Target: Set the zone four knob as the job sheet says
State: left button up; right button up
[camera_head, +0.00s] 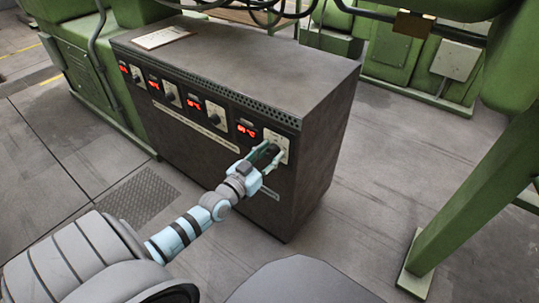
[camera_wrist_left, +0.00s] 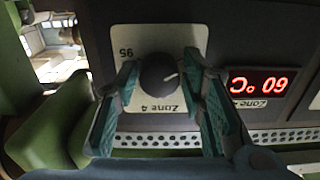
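The zone four knob (camera_wrist_left: 157,75) is dark and round with a white pointer mark, on a pale plate (camera_wrist_left: 198,40) labelled "Zone 4". The wrist view shows it upside down. My left gripper (camera_head: 268,153) is at this rightmost dial in the head view. In the wrist view its two green fingers (camera_wrist_left: 160,72) stand on either side of the knob, with what look like narrow gaps. The red zone four display (camera_wrist_left: 258,82) reads 60 °C. A sheet of paper (camera_head: 160,37), its text too small to read, lies on the cabinet top. My right gripper is not in view.
The dark cabinet (camera_head: 250,65) carries other knobs and red displays (camera_head: 193,106) to the left of zone four. A vented strip runs along its top front edge. Green machinery stands behind, and a green leg (camera_head: 465,190) stands at right. The floor in front is clear.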

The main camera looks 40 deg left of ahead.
pick_arm(q)
jog(key=c, duration=0.6)
jog(key=shift+m, duration=0.4)
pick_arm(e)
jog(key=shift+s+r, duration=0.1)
pick_arm(q)
jog(key=shift+p, duration=0.3)
jog(key=shift+r+m+p, duration=0.1)
jog(key=shift+m+p, duration=0.25)
jog(key=shift+m, duration=0.65)
jog(key=m+p, duration=0.5)
jog(key=m, duration=0.2)
jog(key=shift+m+p, duration=0.35)
jog(key=shift+m, duration=0.65)
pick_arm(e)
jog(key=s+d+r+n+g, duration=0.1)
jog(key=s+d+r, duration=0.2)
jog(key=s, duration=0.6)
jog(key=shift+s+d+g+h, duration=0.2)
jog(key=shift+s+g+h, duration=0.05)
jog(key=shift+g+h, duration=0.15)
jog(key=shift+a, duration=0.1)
pick_arm(q)
jog(key=o, duration=1.1)
jog(key=shift+a, duration=0.1)
